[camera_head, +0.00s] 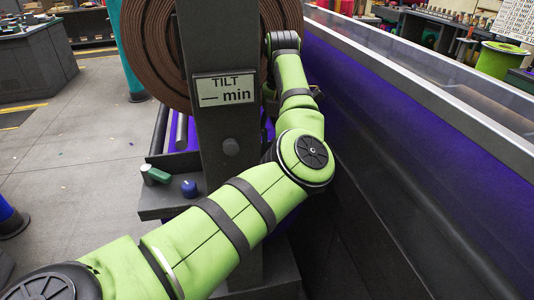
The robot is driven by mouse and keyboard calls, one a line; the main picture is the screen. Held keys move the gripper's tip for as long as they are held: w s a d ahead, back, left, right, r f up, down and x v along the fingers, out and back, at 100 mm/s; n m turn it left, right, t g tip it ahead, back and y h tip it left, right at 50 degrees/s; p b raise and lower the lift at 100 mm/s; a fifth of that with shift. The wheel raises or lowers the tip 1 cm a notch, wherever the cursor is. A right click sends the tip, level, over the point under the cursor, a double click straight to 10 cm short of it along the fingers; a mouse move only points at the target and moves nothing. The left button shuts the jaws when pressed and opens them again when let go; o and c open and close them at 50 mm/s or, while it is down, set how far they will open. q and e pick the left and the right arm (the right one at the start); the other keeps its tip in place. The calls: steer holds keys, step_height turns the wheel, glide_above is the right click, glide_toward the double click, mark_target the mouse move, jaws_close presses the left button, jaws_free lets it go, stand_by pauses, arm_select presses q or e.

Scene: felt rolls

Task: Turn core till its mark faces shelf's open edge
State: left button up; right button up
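A dark grey shelf (165,208) juts out to the left of a grey post. On it lies a small green cylinder with a pale end (156,175), tilted across the shelf's far left part. A short blue piece (189,189) is on the shelf to its right. I cannot tell which of them is the core, and no mark can be made out. My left arm passes in front of the post, and its wrist is by the big roll. My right gripper is not in view.
A large brown felt roll (150,45) stands behind the grey post (212,130), which bears a sign reading TILT min. A long purple-sided machine wall (400,120) closes off the right. Open floor (80,150) lies to the left.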

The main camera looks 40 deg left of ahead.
arm_select(q)
steer(key=shift+a+f, duration=0.2)
steer(key=shift+f, duration=0.35)
steer(key=f, duration=0.1)
steer(key=f+p, duration=0.1)
steer(key=f, duration=0.1)
steer(key=f+p, duration=0.1)
steer(key=f, duration=0.1)
steer(key=shift+d+f, duration=0.2)
steer(key=shift+d, duration=0.05)
steer(key=shift+f, duration=0.2)
steer(key=c, duration=0.9)
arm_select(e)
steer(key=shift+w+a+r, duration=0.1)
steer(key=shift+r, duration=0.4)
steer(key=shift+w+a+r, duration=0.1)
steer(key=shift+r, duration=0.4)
